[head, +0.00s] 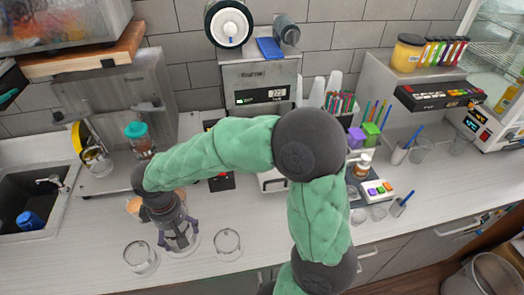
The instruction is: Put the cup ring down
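My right gripper (178,237) points down, low over the counter at the left front, between two clear glass cups. One clear cup (140,256) stands to its left and another clear cup (228,242) to its right. A pale round rim (186,252) shows beneath the fingers at the counter. I cannot tell whether it is the cup ring or a cup's base, nor whether the fingers touch it. The fingers look spread apart, but their grip is unclear. My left gripper is not in view.
A sealing machine with a lit display (262,95) stands at the back centre, partly behind my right arm. A sink (25,208) lies at the far left. The front counter edge beside the right-hand cup is clear.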

